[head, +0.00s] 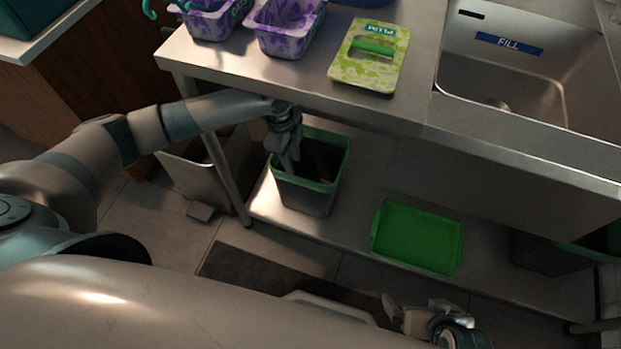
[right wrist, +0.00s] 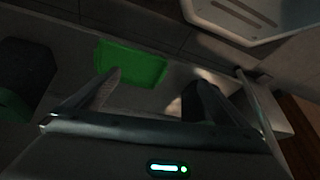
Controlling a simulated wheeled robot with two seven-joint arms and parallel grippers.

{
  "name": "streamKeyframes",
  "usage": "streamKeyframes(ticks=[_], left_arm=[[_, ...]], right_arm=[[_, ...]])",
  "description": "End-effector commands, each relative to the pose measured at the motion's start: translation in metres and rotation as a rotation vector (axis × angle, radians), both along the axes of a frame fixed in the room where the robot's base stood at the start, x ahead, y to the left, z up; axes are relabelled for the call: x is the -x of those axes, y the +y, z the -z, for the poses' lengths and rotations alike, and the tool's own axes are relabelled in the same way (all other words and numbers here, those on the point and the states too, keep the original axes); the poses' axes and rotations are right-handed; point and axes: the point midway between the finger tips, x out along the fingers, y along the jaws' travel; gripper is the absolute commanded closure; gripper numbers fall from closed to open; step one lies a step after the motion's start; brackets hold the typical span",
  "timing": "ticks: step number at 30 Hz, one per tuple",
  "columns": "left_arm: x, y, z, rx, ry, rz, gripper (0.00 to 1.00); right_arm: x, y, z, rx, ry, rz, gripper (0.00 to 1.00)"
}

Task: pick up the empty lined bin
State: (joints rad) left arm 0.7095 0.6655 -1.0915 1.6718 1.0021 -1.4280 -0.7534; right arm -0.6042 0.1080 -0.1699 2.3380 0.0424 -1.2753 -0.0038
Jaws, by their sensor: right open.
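A grey bin with a green rim or liner edge (head: 318,189) stands on the lower steel shelf in the head view. Its inside is dark, and I cannot tell what is in it. My left gripper (head: 287,160) points down at this bin's left rim, overlapping it; whether it touches or grips is unclear. A second dark bin with a green edge (head: 545,254) is partly hidden at the far right of the shelf; a dark bin with green also shows in the right wrist view (right wrist: 28,72). My right gripper (head: 415,307) is open and empty, low in front of the shelf.
A green tray (head: 416,238) lies on the shelf between the bins; it also shows in the right wrist view (right wrist: 132,66). A table leg (head: 228,180) and a metal bin (head: 187,172) stand left. Purple tubs (head: 285,38), a plum box (head: 368,70) and a sink (head: 530,90) are above.

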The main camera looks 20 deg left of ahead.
Motion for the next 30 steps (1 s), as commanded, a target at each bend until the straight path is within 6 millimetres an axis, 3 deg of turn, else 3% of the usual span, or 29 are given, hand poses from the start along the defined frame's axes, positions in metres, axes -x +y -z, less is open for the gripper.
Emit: streamKeyframes(ticks=[15, 30], left_arm=[[0.001, -0.009, 0.062, 0.001, 0.000, 0.000, 0.73], [0.001, -0.010, 0.069, 0.000, 0.001, 0.000, 0.73]], right_arm=[[-0.008, 0.013, -0.001, -0.038, -0.063, -0.008, 0.00], [-0.009, 0.014, -0.001, -0.042, -0.069, -0.009, 0.00]])
